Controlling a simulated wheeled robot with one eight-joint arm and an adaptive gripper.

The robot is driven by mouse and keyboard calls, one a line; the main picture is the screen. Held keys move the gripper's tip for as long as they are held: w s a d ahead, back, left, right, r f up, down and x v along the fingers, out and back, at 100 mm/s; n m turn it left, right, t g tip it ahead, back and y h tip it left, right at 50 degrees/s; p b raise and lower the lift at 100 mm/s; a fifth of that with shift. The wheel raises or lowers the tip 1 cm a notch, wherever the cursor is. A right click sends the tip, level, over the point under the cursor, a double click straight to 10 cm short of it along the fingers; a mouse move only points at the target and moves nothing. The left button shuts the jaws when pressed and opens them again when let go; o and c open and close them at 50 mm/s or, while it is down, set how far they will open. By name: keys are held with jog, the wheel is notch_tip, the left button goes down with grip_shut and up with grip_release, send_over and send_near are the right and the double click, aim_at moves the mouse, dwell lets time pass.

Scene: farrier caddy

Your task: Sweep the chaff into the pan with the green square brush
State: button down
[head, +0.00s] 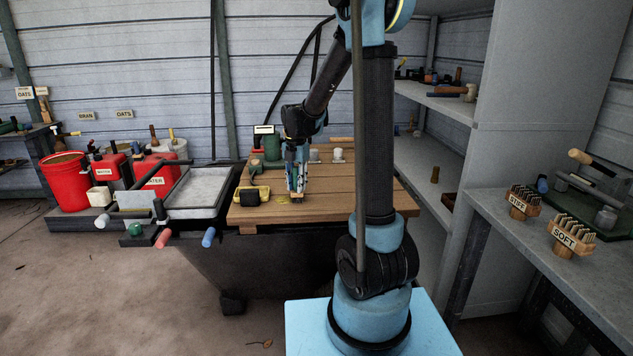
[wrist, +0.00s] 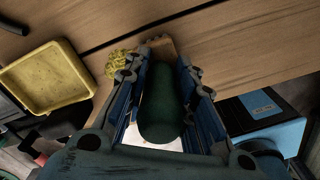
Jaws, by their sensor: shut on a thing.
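My gripper (head: 296,180) points down over the wooden table top (head: 330,205). In the wrist view my gripper (wrist: 165,100) is shut on the green handle of the brush (wrist: 162,105), and a tan end of the brush shows beyond the handle, close to the boards. In the head view the brush is mostly hidden by my gripper. The chaff (wrist: 122,63) is a small yellowish heap just left of the brush, and it shows as a low patch (head: 283,199) in the head view. The yellow pan (wrist: 47,78) lies left of the chaff, also in the head view (head: 264,192).
A grey tray (head: 200,188) with rods at its front stands left of the table top. Red containers (head: 65,182) stand farther left. STIFF (head: 524,201) and SOFT (head: 565,236) brushes stand on the right bench. Several small items line the table's back; its front right is clear.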

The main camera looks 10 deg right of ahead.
aim_at(284, 200)
jog(key=shift+s, duration=0.1)
jog(key=shift+d, duration=0.2)
dwell(0.7)
jog(key=shift+a, duration=0.1)
jog(key=shift+a+r, duration=0.15)
jog(key=shift+a, duration=1.1)
jog(key=shift+a, duration=1.3)
